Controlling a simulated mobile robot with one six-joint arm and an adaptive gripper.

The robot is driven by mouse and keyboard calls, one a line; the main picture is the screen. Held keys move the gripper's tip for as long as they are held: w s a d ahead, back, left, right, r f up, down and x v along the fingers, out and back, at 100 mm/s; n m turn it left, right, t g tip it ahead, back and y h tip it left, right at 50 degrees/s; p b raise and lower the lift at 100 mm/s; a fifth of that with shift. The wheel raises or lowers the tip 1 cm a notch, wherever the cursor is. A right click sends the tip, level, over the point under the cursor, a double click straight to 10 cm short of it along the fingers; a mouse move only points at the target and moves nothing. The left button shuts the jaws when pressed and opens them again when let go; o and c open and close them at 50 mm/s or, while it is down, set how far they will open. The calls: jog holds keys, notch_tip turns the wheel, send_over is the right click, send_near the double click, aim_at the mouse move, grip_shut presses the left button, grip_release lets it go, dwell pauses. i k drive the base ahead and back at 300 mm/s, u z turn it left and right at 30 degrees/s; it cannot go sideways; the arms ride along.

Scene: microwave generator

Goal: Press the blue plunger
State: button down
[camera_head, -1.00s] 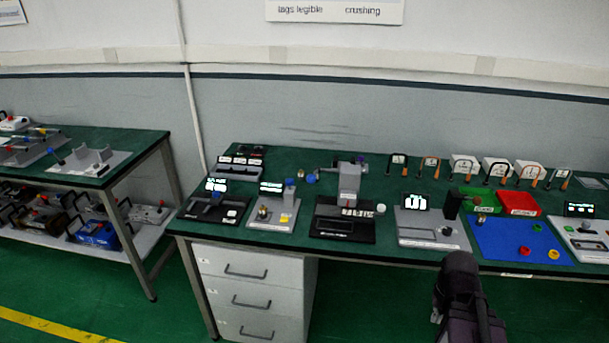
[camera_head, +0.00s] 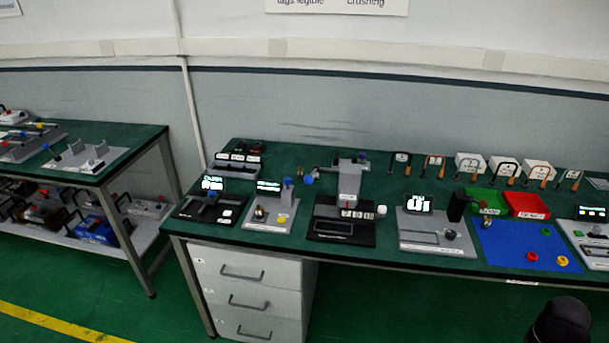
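A grey device (camera_head: 270,212) with a lit screen stands on the green bench, left of the middle. A small upright block (camera_head: 287,194) with a blue top (camera_head: 287,181) rises at its back right; it may be the blue plunger. Another blue knob (camera_head: 212,194) sits on the black device to its left. A round blue part (camera_head: 308,180) shows just right of the block. At this size I cannot tell for certain which is the plunger. A dark rounded part of my arm (camera_head: 563,322) shows at the bottom right, well away from these devices. My gripper's fingers do not show.
A black-based press (camera_head: 343,228), a grey screen device (camera_head: 432,238) and a blue mat (camera_head: 500,255) with coloured buttons stand along the bench. Green and red trays (camera_head: 525,203) lie behind the mat. White drawers (camera_head: 245,290) stand under the bench's left end. Green floor is clear in front.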

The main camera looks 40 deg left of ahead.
aim_at(287, 180)
jog(key=z, duration=0.25)
jog(key=k, duration=0.9)
jog(key=u, duration=1.15)
jog(key=i, duration=1)
jog(key=u, duration=0.05)
